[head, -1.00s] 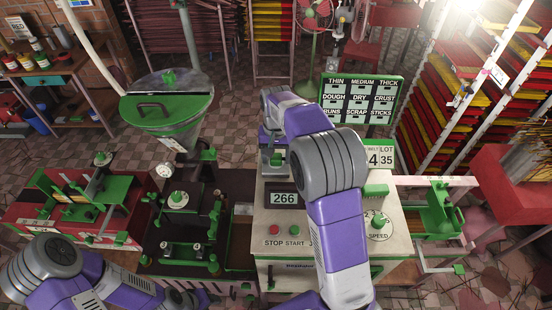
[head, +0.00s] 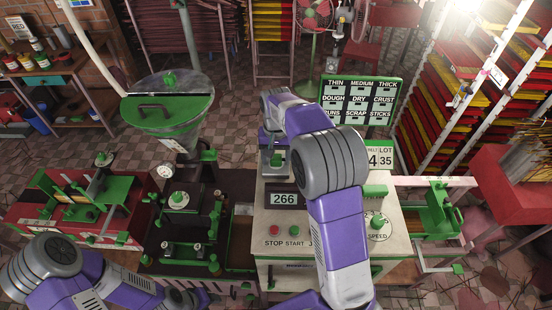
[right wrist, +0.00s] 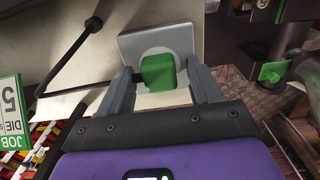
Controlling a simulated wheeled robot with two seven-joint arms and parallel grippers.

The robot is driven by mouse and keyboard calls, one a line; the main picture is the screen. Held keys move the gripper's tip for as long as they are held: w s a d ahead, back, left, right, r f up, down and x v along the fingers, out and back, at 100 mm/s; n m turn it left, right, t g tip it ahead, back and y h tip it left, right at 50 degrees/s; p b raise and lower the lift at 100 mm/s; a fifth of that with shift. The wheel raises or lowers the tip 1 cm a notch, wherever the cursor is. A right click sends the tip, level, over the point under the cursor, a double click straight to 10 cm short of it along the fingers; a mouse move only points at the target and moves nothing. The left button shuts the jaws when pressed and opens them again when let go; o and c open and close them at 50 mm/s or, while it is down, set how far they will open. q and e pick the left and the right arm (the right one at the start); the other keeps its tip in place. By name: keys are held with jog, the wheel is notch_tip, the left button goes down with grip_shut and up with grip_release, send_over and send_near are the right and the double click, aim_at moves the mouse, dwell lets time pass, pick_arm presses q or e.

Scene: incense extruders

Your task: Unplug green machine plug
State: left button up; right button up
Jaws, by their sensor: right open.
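The green plug (right wrist: 158,73) sits in a round white socket on a grey square plate (right wrist: 184,42) in the right wrist view. In the head view the plug (head: 277,159) shows as a small green block behind the 266 display, at the top of the white machine (head: 262,222). My right gripper (right wrist: 160,76) is open, with one finger on each side of the plug. I cannot tell whether the fingers touch it. My right arm covers part of the machine in the head view. My left arm shows at the lower left, but its gripper is out of view.
A dark machine with gauges and a green hopper (head: 168,112) stands left of the white machine. A green-framed label board (head: 362,98) stands behind it. A black cord (right wrist: 66,62) runs across the pale surface near the plug. Racks of coloured trays (head: 475,110) stand at the right.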

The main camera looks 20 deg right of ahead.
aim_at(276, 157)
grip_shut()
dwell(0.4)
jog(key=shift+r, duration=0.1)
jog(key=shift+r+p, duration=2.9)
jog(key=shift+r, duration=0.05)
